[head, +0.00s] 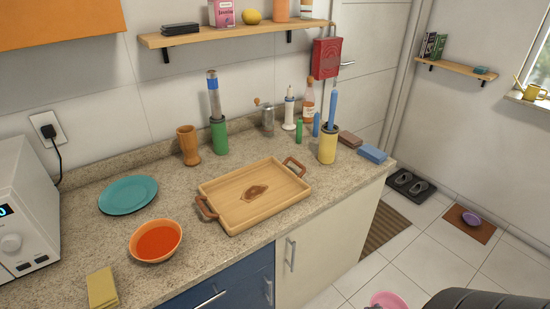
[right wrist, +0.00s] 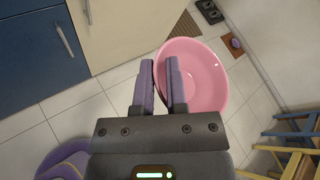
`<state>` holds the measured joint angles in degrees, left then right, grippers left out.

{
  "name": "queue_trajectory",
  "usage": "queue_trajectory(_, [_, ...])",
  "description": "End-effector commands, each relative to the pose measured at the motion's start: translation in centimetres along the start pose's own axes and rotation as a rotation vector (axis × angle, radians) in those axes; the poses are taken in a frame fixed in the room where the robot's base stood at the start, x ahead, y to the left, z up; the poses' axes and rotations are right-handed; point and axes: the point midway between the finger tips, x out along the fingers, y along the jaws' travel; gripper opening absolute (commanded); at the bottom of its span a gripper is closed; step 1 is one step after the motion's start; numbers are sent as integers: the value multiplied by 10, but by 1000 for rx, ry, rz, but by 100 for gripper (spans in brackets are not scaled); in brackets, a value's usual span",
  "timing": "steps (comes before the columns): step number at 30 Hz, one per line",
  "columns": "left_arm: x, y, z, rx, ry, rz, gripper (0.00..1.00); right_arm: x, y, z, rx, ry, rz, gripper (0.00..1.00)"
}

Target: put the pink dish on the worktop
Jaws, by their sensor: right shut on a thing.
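The pink dish (right wrist: 205,80) is round and deep, and fills the upper middle of the right wrist view. My right gripper (right wrist: 160,65) is shut on its left rim, with one finger on each side of the wall. In the head view only a part of the pink dish (head: 388,299) shows at the bottom edge, out in front of the worktop and lower in the picture. The speckled stone worktop (head: 85,220) runs along the wall. My left gripper is not in view.
A wooden tray (head: 235,207), an orange bowl (head: 150,255), a teal plate (head: 128,195) and a yellow cloth (head: 102,289) lie on the worktop. Bottles and holders stand behind. Bare worktop shows right of the tray. Yellow and blue furniture (right wrist: 295,135) stands at the right.

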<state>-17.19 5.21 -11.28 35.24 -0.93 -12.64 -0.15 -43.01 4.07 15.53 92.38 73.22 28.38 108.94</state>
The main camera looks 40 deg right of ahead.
Motion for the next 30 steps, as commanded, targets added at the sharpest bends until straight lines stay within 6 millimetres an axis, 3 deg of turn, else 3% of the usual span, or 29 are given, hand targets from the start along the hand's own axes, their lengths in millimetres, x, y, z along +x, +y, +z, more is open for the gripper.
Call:
queue_trajectory(17, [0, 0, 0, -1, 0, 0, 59, -53, 72, 173, -300, -404, 711, 0])
queue_trajectory(24, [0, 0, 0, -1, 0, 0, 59, -80, 109, 257, -456, -600, 1065, 0])
queue_trajectory(30, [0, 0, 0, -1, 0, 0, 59, -93, 128, 299, -531, -693, 1254, 0])
